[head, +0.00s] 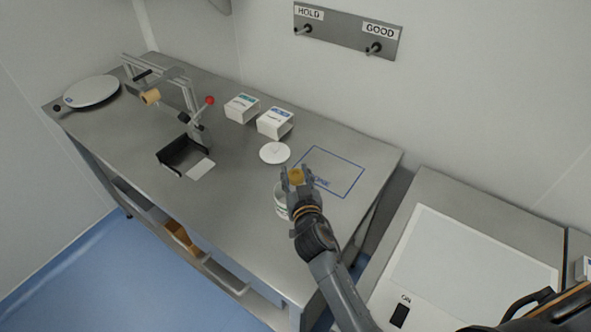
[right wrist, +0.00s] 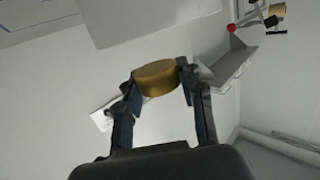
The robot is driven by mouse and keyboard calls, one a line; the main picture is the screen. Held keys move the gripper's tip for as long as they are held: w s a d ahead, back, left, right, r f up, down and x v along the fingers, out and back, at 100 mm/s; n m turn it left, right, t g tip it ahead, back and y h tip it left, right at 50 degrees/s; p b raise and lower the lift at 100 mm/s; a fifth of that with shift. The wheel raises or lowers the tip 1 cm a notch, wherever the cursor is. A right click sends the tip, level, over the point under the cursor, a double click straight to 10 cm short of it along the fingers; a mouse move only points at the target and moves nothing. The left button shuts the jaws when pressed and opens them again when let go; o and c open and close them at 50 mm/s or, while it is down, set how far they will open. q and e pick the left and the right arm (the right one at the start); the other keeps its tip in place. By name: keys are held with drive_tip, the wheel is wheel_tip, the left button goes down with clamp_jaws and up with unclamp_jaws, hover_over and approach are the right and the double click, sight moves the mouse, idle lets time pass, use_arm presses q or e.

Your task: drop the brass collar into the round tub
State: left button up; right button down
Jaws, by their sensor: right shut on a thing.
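The brass collar (head: 296,175) is held between the fingertips of my right gripper (head: 297,180), above the steel bench. In the right wrist view the collar (right wrist: 157,77) is a short gold cylinder, gripped by both fingertips (right wrist: 157,82). The round tub (head: 281,203) is white with some green marking. It stands on the bench just left of and partly behind my right gripper, which hides part of it. The collar is outside the tub as seen here; its exact height over the rim cannot be told. My left gripper is not in view.
A white disc (head: 274,153) lies behind the tub, near a blue-outlined area (head: 338,170). Two small white boxes (head: 275,123) stand behind. A lever fixture with a red knob (head: 210,100) and black tray (head: 180,155) is at left. A light-topped cabinet (head: 470,265) is at right.

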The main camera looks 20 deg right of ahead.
sight(295, 183)
wheel_tip(295, 183, down, 2)
drive_tip(key=shift+w+f+b, duration=0.1)
drive_tip(key=shift+f+b, duration=0.15)
drive_tip(key=shift+b, duration=0.45)
drive_tip(key=shift+f, duration=0.3)
drive_tip(key=shift+f+b, duration=0.2)
drive_tip(key=shift+b, duration=0.15)
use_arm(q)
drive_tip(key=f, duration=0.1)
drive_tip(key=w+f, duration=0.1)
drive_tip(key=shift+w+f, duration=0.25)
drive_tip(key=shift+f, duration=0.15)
use_arm(e)
drive_tip(key=shift+r, duration=0.1)
